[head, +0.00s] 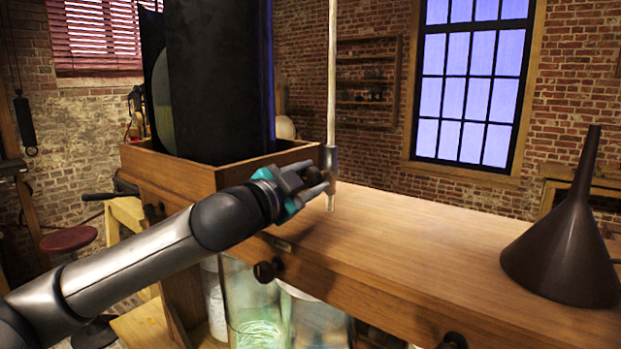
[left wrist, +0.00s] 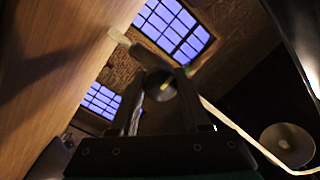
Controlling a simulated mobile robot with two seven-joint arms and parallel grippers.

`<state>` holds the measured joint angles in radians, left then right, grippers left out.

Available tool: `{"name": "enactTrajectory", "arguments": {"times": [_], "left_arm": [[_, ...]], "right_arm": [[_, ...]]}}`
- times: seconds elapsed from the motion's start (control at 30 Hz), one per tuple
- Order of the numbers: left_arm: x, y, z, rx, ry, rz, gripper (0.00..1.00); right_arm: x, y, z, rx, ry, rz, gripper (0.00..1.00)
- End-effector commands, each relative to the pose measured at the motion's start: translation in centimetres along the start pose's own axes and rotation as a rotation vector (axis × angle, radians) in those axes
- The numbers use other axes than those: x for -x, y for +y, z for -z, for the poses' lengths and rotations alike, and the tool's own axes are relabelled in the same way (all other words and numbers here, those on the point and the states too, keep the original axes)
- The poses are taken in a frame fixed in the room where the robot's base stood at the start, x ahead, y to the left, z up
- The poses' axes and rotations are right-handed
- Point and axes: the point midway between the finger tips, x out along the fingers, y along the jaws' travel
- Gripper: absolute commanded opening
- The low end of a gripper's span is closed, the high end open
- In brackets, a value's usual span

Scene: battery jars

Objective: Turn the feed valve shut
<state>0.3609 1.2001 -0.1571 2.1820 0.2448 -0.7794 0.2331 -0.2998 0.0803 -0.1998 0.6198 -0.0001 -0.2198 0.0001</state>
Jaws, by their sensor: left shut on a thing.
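The feed valve (head: 330,158) is a grey fitting low on a thin upright pipe (head: 332,70), just above the wooden bench top. My left gripper (head: 316,181) reaches it from the left, its teal-trimmed jaws at the valve's near side. In the left wrist view the two dark fingers (left wrist: 161,98) stand on either side of a round dark knob (left wrist: 160,84) in front of the pipe fitting (left wrist: 148,57). The gripper is shut on this valve handle. The fingers hide part of the handle, and its exact turn angle cannot be told. My right gripper is out of view.
A dark funnel (head: 565,250) stands upside down on the bench top (head: 420,235) at right. A tall black box stands in a wooden tray (head: 215,178) behind my arm. Glass jars (head: 250,305) stand below the bench, with dark knobs (head: 267,271) on its front edge. The middle of the bench top is clear.

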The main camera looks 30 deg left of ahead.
Motion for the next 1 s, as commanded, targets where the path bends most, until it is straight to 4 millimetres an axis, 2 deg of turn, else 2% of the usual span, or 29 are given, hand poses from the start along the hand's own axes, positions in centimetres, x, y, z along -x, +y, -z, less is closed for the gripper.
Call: {"name": "enactTrajectory", "arguments": {"times": [0.37, 1.0], "left_arm": [[0.0, -0.1, 0.0, -0.153, 0.010, 0.013, 0.00], [0.0, -0.2, 0.0, -0.744, 0.053, 0.056, 0.00]], "right_arm": [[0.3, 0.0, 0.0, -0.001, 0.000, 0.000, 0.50], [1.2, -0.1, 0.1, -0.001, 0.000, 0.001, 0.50]]}}
